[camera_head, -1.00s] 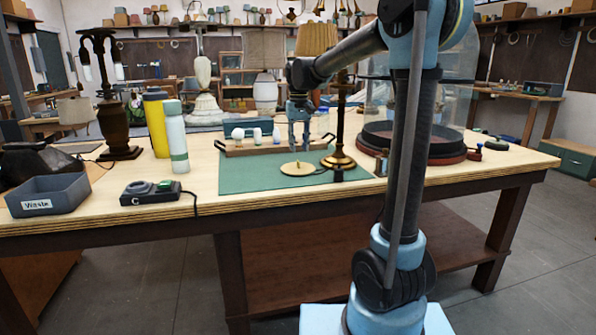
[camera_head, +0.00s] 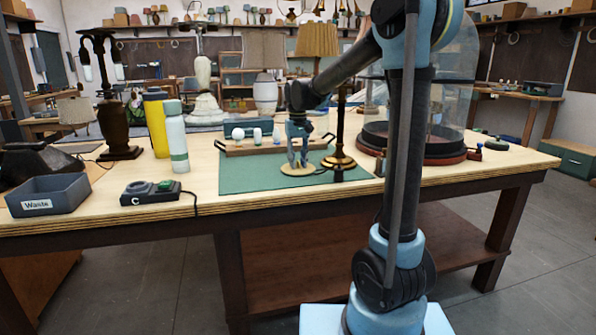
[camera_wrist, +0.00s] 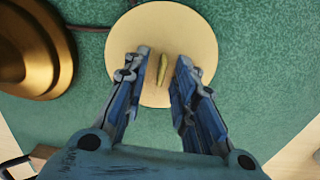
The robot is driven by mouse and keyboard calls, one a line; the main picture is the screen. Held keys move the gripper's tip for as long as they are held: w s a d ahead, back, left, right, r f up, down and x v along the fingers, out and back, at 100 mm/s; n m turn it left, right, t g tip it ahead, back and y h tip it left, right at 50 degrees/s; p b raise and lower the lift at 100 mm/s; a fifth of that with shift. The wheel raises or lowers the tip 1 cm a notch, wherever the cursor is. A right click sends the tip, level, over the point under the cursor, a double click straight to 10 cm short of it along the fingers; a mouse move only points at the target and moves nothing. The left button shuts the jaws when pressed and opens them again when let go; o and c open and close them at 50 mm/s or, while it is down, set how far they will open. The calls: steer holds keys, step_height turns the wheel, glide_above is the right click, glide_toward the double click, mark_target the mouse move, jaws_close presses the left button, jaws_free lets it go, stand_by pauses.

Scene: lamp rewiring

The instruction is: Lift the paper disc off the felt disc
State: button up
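The pale cream paper disc (camera_wrist: 190,32) lies flat on the green mat (camera_wrist: 262,75), with a small raised yellowish tab (camera_wrist: 163,69) at its middle. In the head view the disc (camera_head: 290,170) is on the mat, just left of the lamp's brass base. I cannot make out the felt disc; if it is beneath the paper disc, it is hidden. My gripper (camera_wrist: 162,60) points down over the disc. Its fingers are apart, one on each side of the tab, with a gap to it. In the head view my gripper (camera_head: 297,163) is low over the disc.
The brass lamp base (camera_head: 338,162) stands close to the disc's right. A wooden tray (camera_head: 270,150) with several white bulbs sits behind. A glass-domed round stand (camera_head: 412,152) is at the right. Bottles (camera_head: 175,140) and a waste bin (camera_head: 48,197) are at the left. The mat's front left is clear.

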jaws_close()
